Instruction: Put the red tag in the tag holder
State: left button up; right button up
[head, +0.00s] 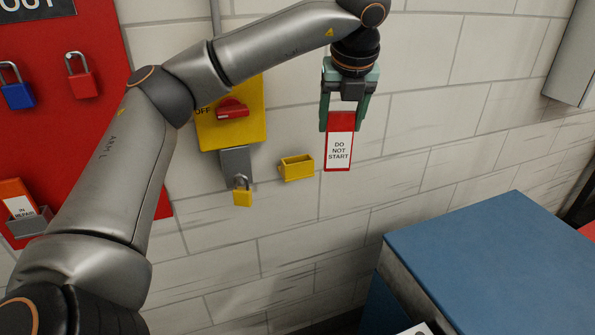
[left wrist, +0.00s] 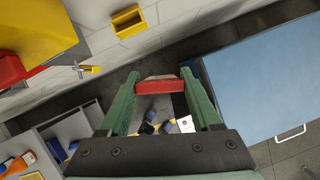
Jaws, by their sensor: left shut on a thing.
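My left gripper (head: 346,112) is shut on the red tag (head: 340,150), which hangs upright below it with a white panel reading "DO NOT START". The tag's red top edge also shows between the green fingers in the left wrist view (left wrist: 159,85). The tag holder, a small yellow open-topped box (head: 297,168), is on the white wall to the left of the tag and apart from it. The holder shows at the top of the left wrist view (left wrist: 129,22). My right gripper is in neither view.
A yellow switch box (head: 245,125) with a red handle (head: 232,110) is left of the holder, with a yellow padlock (head: 242,197) below it. A red lockout board (head: 100,40) holds padlocks at the left. A blue-topped cabinet (head: 490,255) stands at the lower right.

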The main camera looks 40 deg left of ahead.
pick_arm(q)
jog(key=r+n, duration=0.1)
jog(key=r, duration=0.1)
jog(key=r+n, duration=0.1)
jog(key=shift+s+a+n+g+y, duration=0.1)
jog(key=shift+a+n+g+y, duration=0.2)
jog(key=shift+a+g+y, duration=0.1)
jog(key=n, duration=0.1)
send_over(296, 164)
jog(key=w, duration=0.1)
notch_tip(296, 164, down, 8)
jog(key=shift+w+a+f, duration=0.3)
jog(key=shift+a+f, duration=0.25)
notch_tip(296, 164, down, 3)
jog(key=shift+a+f, duration=0.1)
